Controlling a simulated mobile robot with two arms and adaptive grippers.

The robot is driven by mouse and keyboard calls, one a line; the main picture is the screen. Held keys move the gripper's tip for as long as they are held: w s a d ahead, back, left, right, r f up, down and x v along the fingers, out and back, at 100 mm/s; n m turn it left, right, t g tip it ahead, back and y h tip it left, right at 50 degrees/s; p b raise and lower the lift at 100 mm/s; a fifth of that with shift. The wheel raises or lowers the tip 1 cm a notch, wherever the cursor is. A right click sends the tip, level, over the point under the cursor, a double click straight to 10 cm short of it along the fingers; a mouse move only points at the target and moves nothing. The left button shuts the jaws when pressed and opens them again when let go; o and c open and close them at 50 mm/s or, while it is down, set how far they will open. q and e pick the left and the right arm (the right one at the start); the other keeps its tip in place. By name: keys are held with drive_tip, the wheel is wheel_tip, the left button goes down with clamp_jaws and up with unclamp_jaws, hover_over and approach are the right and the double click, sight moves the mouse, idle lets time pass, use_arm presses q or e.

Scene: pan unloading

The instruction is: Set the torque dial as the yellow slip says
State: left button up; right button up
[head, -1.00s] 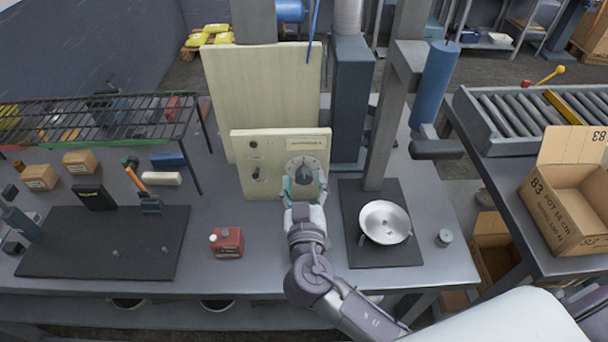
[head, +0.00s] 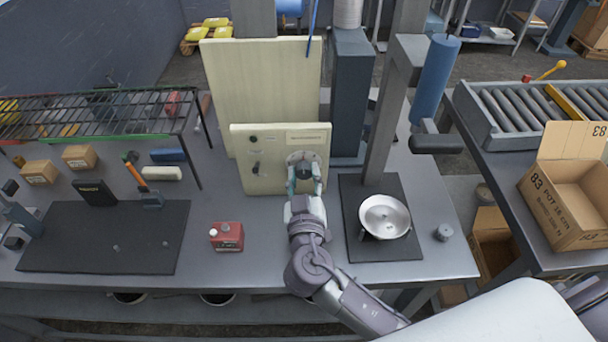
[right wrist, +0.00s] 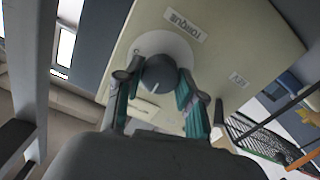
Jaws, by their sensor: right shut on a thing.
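The torque dial has a dark round knob (right wrist: 160,75) with a pale line on it, on a pale disc (right wrist: 176,43). It is on the front of a cream control panel (head: 270,180). A "TORQUE" label (right wrist: 186,25) shows rotated beside the disc. My right gripper (head: 304,174) is in front of the panel, shut on the knob; in the right wrist view its teal-padded fingers (right wrist: 158,88) are at either side of the knob. The fingers hide part of the dial in the head view. I cannot make out a yellow slip. My left gripper is not in view.
A steel pan (head: 384,216) sits on a dark plate (head: 402,246) right of my right arm. A red canister (head: 226,236) stands left of it. A wire rack (head: 100,115) and a dark mat (head: 70,250) are further left. An open box (head: 570,200) is at right.

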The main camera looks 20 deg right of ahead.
drive_tip(key=shift+n, duration=0.8)
drive_tip(key=shift+n+b, duration=0.3)
drive_tip(key=shift+n, duration=3.1)
drive_tip(key=o, duration=1.1)
drive_tip(key=shift+o, duration=0.2)
